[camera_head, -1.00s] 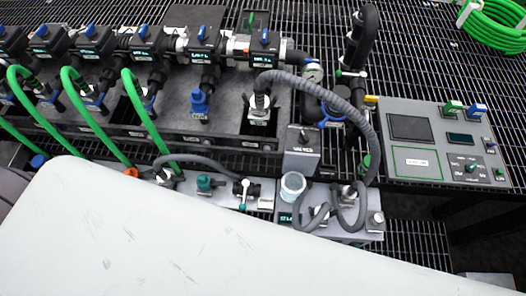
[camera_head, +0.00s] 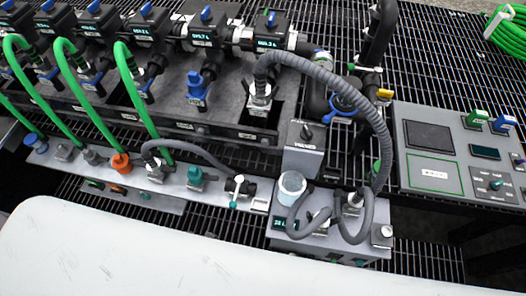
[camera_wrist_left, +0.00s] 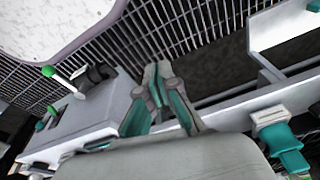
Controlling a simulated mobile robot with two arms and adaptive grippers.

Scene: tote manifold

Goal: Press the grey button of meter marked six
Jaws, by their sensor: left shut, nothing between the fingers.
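A row of black meters with blue caps and small lit displays runs along the back left in the head view. One meter (camera_head: 268,42) is at the right end, with another meter (camera_head: 201,38) to its left and a third meter (camera_head: 144,32) further left. I cannot read a six on any of them or make out a grey button. My left gripper (camera_wrist_left: 158,72) shows in the left wrist view, with its grey and teal fingers shut and empty. It is not in the head view, and no meter is recognisable in the wrist view. My right gripper is not in view.
Green hoses (camera_head: 137,88) and a grey corrugated hose (camera_head: 335,85) arch over the bench. A small grey valve box (camera_head: 304,151) stands in the middle, and a control panel (camera_head: 433,176) is at the right. A grey fitting strip (camera_head: 70,160) lies in front.

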